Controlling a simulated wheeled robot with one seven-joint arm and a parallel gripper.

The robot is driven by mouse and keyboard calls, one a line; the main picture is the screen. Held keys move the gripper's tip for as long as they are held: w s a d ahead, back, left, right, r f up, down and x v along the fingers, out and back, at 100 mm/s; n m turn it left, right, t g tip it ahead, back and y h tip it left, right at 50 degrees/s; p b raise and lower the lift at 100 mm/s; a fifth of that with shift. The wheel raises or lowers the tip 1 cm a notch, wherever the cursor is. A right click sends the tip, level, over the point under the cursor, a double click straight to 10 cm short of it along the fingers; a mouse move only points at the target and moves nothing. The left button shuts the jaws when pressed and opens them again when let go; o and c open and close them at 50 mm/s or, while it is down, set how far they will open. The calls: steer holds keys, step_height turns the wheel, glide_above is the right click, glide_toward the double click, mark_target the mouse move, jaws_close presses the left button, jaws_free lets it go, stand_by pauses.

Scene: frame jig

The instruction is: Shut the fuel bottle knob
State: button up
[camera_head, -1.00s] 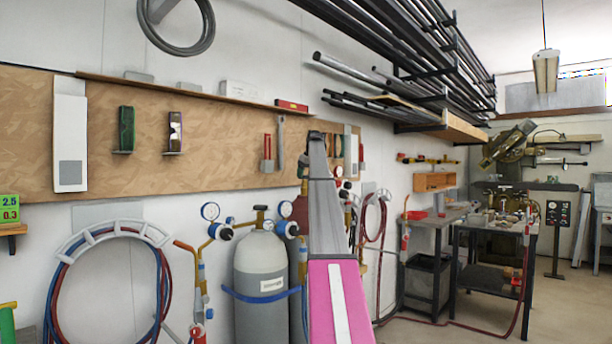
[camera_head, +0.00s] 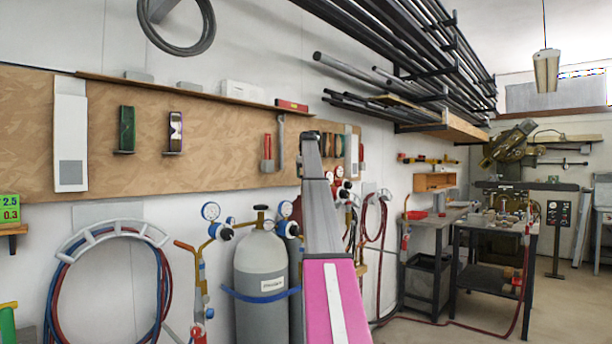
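A grey gas bottle (camera_head: 261,275) with a blue strap and a white label stands against the wall, left of my arm. A dark knob (camera_head: 260,208) sits on its valve at the top. A second, darker bottle (camera_head: 294,262) stands right behind it and is mostly hidden by my arm. Gauges and red fittings (camera_head: 341,188) show just right of my arm. I cannot tell which bottle is the fuel bottle, nor how far its knob is turned. My grey and pink arm rises in the middle of the view; my gripper is not visible.
A gauge with hoses and a torch (camera_head: 196,278) hangs left of the grey bottle. Coiled red and blue hoses (camera_head: 160,275) hang on a wall holder. A metal workbench (camera_head: 440,220) stands to the right.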

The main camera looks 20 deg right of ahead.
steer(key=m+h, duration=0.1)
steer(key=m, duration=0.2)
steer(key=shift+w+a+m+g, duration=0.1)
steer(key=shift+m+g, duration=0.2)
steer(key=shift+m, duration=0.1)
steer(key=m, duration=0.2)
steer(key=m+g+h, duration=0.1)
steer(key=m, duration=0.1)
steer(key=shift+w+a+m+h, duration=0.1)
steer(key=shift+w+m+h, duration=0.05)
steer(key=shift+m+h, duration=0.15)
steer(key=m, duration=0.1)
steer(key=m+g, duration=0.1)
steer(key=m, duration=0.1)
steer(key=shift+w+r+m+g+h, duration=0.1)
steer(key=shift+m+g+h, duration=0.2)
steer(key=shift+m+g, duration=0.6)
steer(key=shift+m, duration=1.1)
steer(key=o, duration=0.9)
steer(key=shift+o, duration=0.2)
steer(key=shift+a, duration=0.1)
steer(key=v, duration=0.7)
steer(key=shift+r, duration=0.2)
